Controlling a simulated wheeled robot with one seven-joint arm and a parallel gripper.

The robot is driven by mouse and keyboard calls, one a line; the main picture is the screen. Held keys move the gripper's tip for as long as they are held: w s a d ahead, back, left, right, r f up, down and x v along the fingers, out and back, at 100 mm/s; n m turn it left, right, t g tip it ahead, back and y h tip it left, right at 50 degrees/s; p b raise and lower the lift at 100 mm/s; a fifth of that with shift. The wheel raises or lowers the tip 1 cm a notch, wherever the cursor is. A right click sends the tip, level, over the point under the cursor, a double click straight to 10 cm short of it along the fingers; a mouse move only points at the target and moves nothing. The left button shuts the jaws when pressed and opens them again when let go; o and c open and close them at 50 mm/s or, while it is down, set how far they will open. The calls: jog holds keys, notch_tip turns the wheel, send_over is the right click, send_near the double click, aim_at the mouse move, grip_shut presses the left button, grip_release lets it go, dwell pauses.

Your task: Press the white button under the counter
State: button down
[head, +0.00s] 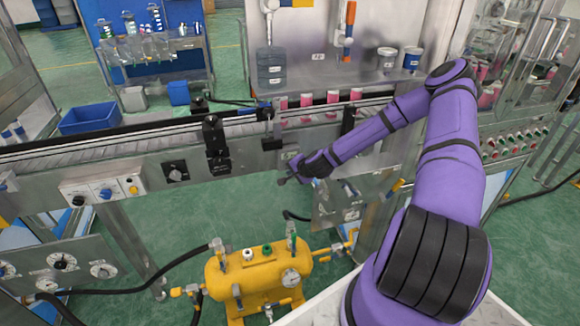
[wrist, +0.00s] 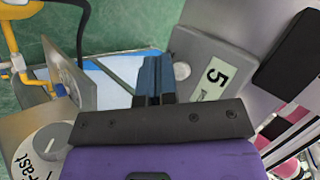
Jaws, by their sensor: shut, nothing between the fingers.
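A pale round button (wrist: 182,71) sits on a grey box (wrist: 205,48) beside a label marked 5 in the wrist view. My gripper (wrist: 152,60) is shut and empty, with its fingertips just left of the button in that picture. I cannot tell whether they touch the box. In the head view my gripper (head: 284,181) is at the front of the conveyor, below its rail. The button cannot be made out there. A black rectangular part (wrist: 290,50), possibly the counter, lies right of the label in the wrist view.
A dial (wrist: 45,145) marked Fast is at lower left in the wrist view. The conveyor (head: 140,147) runs across the head view, with a control box (head: 104,190) on its front. A yellow tank (head: 258,268) stands below. Green floor is open between them.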

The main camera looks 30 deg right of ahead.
jog(key=shift+w, duration=0.1)
dwell(0.7)
jog(key=shift+w+d, duration=0.1)
jog(key=shift+w, duration=0.2)
jog(key=shift+w+d, duration=0.15)
jog(key=shift+w, duration=0.25)
dwell(1.0)
jog(key=shift+s+a, duration=0.25)
jog(key=shift+s, duration=0.55)
jog(key=s, duration=0.2)
jog(key=s+a, duration=0.1)
jog(key=s, duration=0.2)
jog(key=shift+a, duration=0.2)
dwell(0.9)
